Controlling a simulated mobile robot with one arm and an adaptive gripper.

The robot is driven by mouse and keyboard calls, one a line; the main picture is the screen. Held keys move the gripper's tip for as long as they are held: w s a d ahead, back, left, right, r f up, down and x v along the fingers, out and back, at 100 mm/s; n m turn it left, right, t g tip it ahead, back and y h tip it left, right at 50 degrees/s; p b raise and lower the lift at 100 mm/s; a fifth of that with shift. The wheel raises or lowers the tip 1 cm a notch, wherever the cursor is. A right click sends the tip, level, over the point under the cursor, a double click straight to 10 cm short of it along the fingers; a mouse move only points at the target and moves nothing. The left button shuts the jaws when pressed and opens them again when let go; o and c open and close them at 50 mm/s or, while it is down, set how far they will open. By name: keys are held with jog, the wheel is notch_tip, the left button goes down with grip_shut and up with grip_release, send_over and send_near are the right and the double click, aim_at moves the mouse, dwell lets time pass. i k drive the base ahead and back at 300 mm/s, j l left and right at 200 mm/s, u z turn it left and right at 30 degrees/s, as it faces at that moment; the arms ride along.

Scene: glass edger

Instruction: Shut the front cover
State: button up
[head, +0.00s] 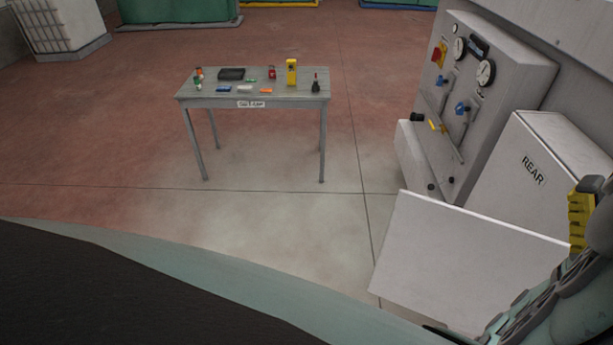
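A plain pale panel (455,262), which looks like the front cover, sticks out at the lower right of the head view. It stands out at an angle in front of the pale box marked REAR (533,170). No label shows on the panel, and its right end and lower edge are hidden behind my arm or cut off. My arm, with dark and teal links and a yellow ribbed part, comes in at the lower right corner, in front of the panel and box in this view. I cannot make out my gripper's fingertips or whether they touch anything.
A grey control cabinet (478,105) with gauges, a red-yellow switch and blue-handled valves stands behind the REAR box. A small table (222,93) with tools and small items stands at the middle back. Floor between table and panel is clear.

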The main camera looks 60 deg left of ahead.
aim_at(458, 268)
jog(key=i+j+u, duration=0.25)
jog(key=u, duration=0.2)
jog(key=i+j+u, duration=0.25)
jog(key=u, duration=0.25)
jog(key=i+u, duration=0.55)
jog(key=i, duration=1.55)
jog(key=i+z, duration=0.15)
jog(key=z, duration=0.3)
jog(key=i+j+z, duration=0.15)
jog(key=z, duration=0.25)
jog(key=i+j+z, duration=0.15)
jog(key=z, duration=0.3)
jog(key=i+j+z, duration=0.1)
jog(key=z, duration=0.3)
jog(key=j+z, duration=0.1)
jog(key=z, duration=0.35)
jog(key=j+z, duration=0.1)
jog(key=z, duration=0.35)
jog(key=j+z, duration=0.1)
jog(key=z, duration=0.35)
jog(key=j+z, duration=0.1)
jog(key=z, duration=0.35)
jog(key=j+z, duration=0.1)
jog(key=z, duration=0.35)
